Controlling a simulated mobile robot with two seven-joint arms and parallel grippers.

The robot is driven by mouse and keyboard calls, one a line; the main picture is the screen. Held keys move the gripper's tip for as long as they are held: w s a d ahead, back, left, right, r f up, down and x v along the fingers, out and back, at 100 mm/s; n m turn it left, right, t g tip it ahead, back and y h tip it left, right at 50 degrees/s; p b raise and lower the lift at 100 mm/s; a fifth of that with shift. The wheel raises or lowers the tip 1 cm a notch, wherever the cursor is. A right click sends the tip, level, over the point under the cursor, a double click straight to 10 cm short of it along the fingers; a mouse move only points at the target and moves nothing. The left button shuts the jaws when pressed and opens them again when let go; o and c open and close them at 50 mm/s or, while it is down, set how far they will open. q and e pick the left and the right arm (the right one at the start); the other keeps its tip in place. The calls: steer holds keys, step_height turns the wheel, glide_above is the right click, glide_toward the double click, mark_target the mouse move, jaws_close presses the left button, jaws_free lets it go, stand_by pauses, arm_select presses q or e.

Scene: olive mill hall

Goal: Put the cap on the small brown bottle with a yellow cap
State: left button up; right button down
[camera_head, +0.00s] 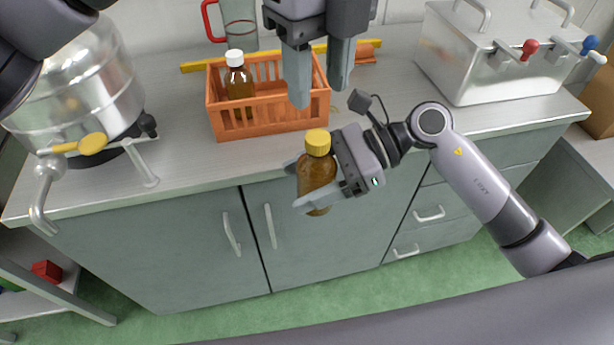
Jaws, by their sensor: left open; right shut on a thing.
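The small brown bottle (316,178) is held by my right gripper (303,186), whose fingers are shut around its body. The bottle is nearly upright, in front of the cabinet doors and off the counter. The yellow cap (317,142) sits on top of the bottle's neck; I cannot tell whether it is screwed tight. My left gripper (320,98) is open and empty, pointing down above and behind the bottle, in front of the orange crate's right end. It is apart from the cap.
An orange crate (270,124) on the counter holds a brown bottle with a white cap (237,82). A jug with a red handle (238,22) stands behind it. A steel tank (85,85) is at left, a steel box with taps (490,60) at right.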

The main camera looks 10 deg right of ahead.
mark_target(317, 137)
arm_select(q)
steer(key=shift+f, duration=0.1)
steer(key=shift+f, duration=3.9)
